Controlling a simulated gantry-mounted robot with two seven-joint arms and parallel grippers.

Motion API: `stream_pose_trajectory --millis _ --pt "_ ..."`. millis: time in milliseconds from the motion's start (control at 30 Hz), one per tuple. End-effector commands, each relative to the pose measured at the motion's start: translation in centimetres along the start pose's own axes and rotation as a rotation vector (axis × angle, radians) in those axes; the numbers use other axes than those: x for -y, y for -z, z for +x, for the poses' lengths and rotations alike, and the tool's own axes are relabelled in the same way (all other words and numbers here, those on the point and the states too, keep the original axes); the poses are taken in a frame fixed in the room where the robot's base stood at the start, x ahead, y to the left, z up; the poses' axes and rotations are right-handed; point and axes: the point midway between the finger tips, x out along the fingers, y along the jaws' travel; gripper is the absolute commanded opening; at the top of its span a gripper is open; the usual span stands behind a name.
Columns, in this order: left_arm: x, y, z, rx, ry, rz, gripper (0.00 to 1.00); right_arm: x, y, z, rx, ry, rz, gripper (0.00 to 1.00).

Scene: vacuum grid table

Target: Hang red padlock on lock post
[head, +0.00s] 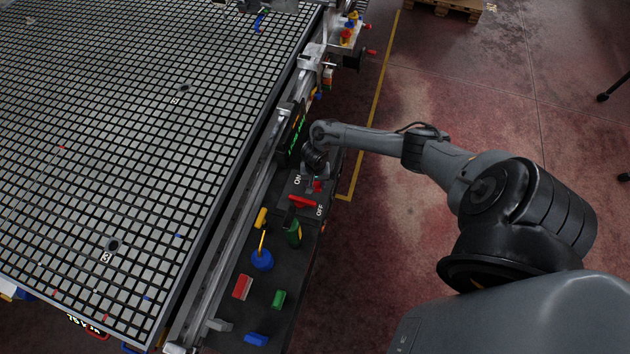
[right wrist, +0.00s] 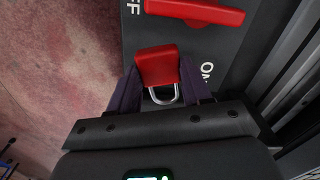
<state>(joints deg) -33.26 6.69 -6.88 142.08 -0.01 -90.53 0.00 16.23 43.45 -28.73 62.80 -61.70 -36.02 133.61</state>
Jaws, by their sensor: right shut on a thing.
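The red padlock (right wrist: 158,66) is between the two fingers of my right gripper (right wrist: 160,88), its silver shackle toward the gripper body. The fingers are shut on its sides. In the head view, my right gripper (head: 313,172) is over the dark side panel, and a small part of the padlock (head: 318,186) shows below it. The padlock is near the red switch handle (head: 302,201), which also shows in the right wrist view (right wrist: 195,11), apart from the padlock. I cannot make out the lock post for certain. My left gripper is not clearly seen.
The panel by the grid table (head: 130,130) holds a blue round piece with a yellow stem (head: 262,259), a dark green piece (head: 293,233), a red block (head: 242,287), a green block (head: 279,299) and a blue block (head: 256,339). A metal rail (head: 215,275) separates panel and table.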

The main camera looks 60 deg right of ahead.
Motion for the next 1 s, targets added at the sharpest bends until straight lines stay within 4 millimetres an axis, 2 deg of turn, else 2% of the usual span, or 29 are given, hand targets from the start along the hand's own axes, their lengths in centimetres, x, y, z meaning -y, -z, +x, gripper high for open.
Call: stream_pose_trajectory --millis 600,1000 --pt "0.0 -0.5 1.5 0.0 0.002 0.003 0.43 0.0 0.0 3.1 0.0 0.001 0.001 0.13" --pt "0.2 -0.7 1.9 0.001 0.007 0.009 0.43 0.1 0.0 4.1 0.0 0.001 0.0 0.13"
